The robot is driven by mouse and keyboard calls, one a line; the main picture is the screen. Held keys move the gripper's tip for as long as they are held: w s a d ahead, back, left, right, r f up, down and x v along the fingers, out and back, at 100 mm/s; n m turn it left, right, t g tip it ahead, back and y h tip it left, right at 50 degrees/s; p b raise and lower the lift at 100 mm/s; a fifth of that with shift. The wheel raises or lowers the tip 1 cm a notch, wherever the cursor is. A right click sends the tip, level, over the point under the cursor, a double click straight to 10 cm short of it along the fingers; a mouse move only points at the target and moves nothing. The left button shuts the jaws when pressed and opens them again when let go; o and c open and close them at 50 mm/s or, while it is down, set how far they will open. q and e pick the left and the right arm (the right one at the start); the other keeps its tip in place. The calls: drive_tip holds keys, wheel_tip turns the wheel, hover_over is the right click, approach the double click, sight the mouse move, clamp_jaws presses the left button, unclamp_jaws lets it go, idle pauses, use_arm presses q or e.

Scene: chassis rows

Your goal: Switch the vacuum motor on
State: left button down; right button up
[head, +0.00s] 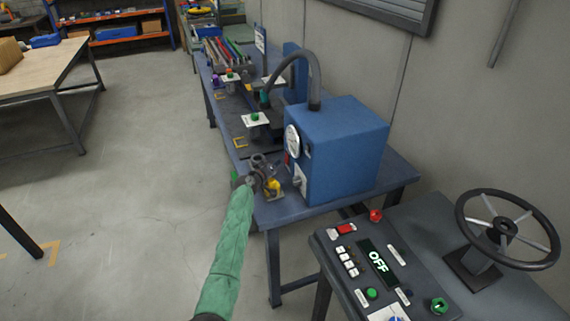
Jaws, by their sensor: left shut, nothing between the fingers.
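A blue box-shaped unit (350,155) with a grey hose (313,75) rising from its top stands on the near end of the long bench; it looks like the vacuum motor. Its left face carries a round white gauge (292,139), a small red part (286,158) and a pale plate (300,180) whose details are too small to read. My left gripper (262,180), on a green-sleeved arm, is shut and empty at the bench's near left edge, left of that face and apart from the plate. Small metal and yellow parts around it blur its outline. My right gripper is out of view.
A console (345,265) at lower right has buttons, a green knob (439,305) and a display (378,262) reading "OFF". A handwheel (507,228) stands beside it. The long bench (320,208) holds several fixtures. A wooden table (45,68) is at left; open floor lies between.

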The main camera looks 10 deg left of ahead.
use_arm(q)
drive_tip(key=shift+w+d, duration=0.1)
drive_tip(key=shift+d, duration=0.1)
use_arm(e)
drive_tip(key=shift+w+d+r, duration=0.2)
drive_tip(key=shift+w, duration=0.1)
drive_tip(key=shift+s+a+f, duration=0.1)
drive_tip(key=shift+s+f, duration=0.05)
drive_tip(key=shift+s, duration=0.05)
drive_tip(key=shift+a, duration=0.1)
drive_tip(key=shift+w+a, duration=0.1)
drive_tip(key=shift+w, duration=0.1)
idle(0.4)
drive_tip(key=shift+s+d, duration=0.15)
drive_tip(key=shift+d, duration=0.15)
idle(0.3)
use_arm(q)
drive_tip(key=shift+w+d+f+b, duration=0.1)
drive_tip(key=shift+w+d+b, duration=0.05)
drive_tip(key=shift+d+b, duration=0.15)
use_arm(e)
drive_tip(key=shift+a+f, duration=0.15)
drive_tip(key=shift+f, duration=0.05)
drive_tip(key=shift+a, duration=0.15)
